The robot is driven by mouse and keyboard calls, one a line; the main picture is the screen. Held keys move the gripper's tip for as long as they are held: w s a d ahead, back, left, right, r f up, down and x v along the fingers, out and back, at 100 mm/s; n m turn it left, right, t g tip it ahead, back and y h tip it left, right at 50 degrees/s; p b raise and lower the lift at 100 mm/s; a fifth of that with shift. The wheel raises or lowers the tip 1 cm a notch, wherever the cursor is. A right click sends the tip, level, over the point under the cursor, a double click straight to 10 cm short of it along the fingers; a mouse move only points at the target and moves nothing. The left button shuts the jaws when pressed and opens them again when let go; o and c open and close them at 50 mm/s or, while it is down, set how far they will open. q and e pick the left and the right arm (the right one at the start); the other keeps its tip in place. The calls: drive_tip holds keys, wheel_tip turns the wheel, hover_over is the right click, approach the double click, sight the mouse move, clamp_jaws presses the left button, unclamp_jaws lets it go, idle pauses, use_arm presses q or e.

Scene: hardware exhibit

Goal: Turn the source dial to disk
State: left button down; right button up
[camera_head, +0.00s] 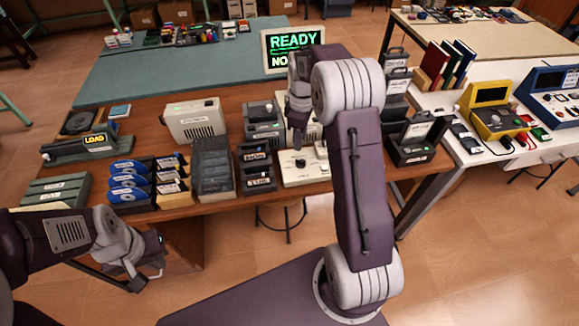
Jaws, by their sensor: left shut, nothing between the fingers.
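A cream control box (305,177) stands at the front edge of the brown table. A small dark dial (300,163) shows on its top face; its labels are too small to read. My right gripper (298,136) points down just behind and above the dial, apart from it as far as I can see. Its fingers are small and partly merged with the arm, so I cannot tell whether they are open. My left gripper (146,268) is shut and empty, low in front of the table at the left. The screen (292,47) behind reads "READY" and, partly hidden, "NO".
A beige drive (195,121) and a grey drive (263,125) stand behind. A dark holder (411,150) is at the right. The green mat (170,75) has free room.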

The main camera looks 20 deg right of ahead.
sight(301, 160)
drive_tip(key=shift+w+d+f, duration=0.2)
drive_tip(key=shift+d+f, duration=0.2)
drive_tip(key=shift+f, duration=0.15)
drive_tip(key=f, duration=0.8)
drive_tip(key=shift+s+a+f, duration=0.1)
drive_tip(key=shift+s+f, duration=0.1)
drive_tip(key=shift+f, duration=0.15)
clamp_jaws()
